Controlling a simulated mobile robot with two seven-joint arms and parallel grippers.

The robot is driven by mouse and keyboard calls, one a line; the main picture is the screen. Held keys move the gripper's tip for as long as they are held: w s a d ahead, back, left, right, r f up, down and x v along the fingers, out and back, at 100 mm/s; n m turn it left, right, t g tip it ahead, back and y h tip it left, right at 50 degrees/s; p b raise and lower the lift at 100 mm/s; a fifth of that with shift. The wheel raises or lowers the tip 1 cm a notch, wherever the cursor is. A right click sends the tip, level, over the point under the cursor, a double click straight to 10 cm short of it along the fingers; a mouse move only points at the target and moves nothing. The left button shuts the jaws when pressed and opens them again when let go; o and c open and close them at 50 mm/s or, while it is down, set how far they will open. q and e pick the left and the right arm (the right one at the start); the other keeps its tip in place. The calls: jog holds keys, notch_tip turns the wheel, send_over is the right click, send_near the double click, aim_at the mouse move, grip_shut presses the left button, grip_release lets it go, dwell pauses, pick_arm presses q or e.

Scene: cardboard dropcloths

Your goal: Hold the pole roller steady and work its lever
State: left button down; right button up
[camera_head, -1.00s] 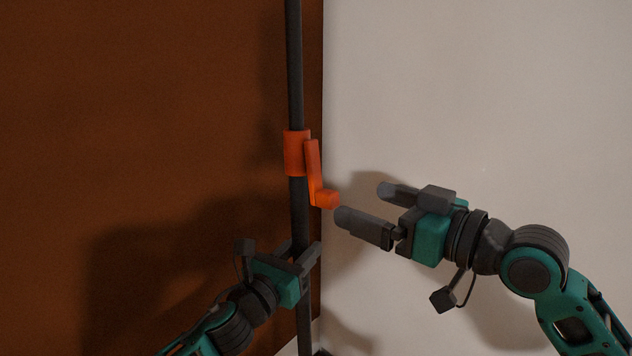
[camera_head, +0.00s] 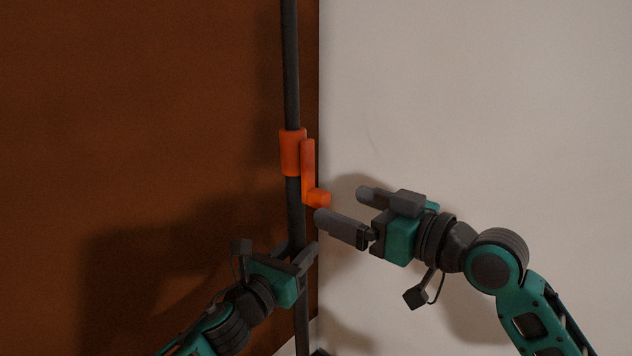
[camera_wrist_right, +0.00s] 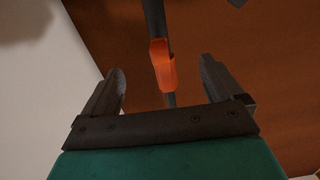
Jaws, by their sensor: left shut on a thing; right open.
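The pole roller is a dark upright pole (camera_head: 291,75) with an orange collar (camera_head: 292,153) around it. An orange lever (camera_head: 308,168) hangs down from the collar and ends in a short knob (camera_head: 319,199) pointing right. My left gripper (camera_head: 298,250) is shut on the pole below the lever. My right gripper (camera_head: 342,207) is open and empty, just right of the knob, with its fingers pointing left. In the right wrist view the orange lever (camera_wrist_right: 163,66) shows between and beyond the two open fingers (camera_wrist_right: 160,85), with the pole (camera_wrist_right: 154,18) behind it.
A brown panel (camera_head: 140,100) stands behind the pole on the left. A pale wall (camera_head: 480,90) fills the right side. The space above my right gripper is clear. A small pale strip (camera_head: 302,340) shows low near the pole's foot.

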aim_at(327, 199)
jog(key=shift+x, duration=2.6)
jog(key=shift+c, duration=0.2)
jog(key=c, duration=1.6)
jog(key=shift+o, duration=0.2)
jog(key=shift+d+r, duration=0.1)
jog(key=shift+s+d+r, duration=0.55)
jog(key=shift+r, duration=0.25)
